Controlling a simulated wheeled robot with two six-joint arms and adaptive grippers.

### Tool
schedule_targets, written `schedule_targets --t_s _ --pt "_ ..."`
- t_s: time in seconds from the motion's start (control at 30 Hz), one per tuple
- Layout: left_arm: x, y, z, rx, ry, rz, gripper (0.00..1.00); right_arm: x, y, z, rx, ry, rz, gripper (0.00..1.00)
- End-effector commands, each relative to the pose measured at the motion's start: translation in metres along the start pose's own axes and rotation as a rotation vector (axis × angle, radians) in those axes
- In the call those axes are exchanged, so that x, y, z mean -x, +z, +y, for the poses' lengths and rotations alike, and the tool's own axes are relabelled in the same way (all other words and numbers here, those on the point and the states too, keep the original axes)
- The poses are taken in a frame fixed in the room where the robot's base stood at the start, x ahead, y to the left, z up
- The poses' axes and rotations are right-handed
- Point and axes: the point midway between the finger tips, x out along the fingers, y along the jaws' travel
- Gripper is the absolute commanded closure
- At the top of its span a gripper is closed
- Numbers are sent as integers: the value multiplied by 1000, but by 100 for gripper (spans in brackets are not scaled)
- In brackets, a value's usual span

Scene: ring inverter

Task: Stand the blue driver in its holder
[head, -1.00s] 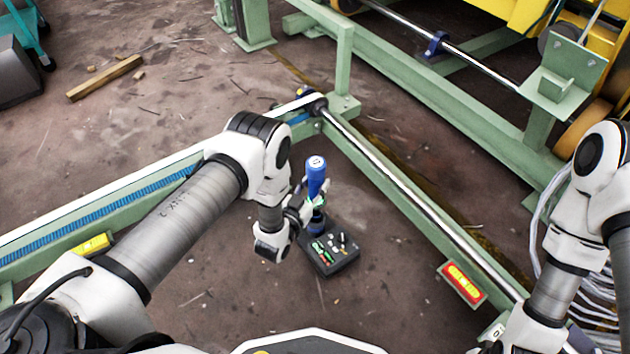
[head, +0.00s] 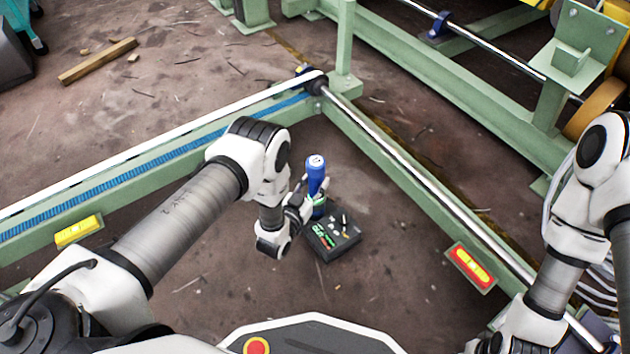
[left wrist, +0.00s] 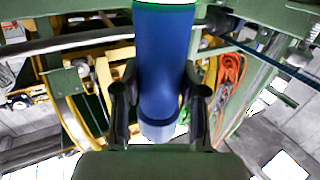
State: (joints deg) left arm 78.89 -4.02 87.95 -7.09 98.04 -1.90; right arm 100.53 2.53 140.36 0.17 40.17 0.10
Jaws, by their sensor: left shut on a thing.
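The blue driver (head: 316,172) stands about upright in the jaws of my left gripper (head: 309,198) in the head view. The holder (head: 347,243), a dark block with several small coloured items on top, is on the floor just below and right of the driver. The driver's lower end is hidden by the gripper and overlaps the holder's far-left corner, so I cannot tell whether they touch. In the left wrist view, the driver's thick blue body (left wrist: 163,60) fills the space between the two dark fingers. My right arm's gripper is not clearly visible at the bottom right.
A green frame (head: 345,110) with a steel bar runs around the holder's far and right sides. A yellow box (head: 79,231) and a red-and-yellow box (head: 471,266) are fixed on it. A wooden piece (head: 98,61) lies at the far left. Floor around the holder is clear.

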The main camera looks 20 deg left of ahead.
Motion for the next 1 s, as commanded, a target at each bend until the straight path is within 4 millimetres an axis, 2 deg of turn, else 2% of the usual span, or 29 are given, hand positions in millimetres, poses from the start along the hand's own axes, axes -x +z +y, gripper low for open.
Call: schedule_targets --t_s 0.47,0.5,0.57,0.87,1.0 --pt "-1 1 0 0 0 4 100 -2 0 0 0 0 0 60" --pt "-1 1 0 0 0 4 52 -1 0 0 0 0 0 60" --pt "-1 1 0 0 0 4 30 -1 0 0 0 0 0 60" --pt "1 4 0 0 0 -3 29 -2 0 0 0 0 -1 60" --pt "14 4 0 0 -1 -4 29 -2 0 0 0 0 -1 60"
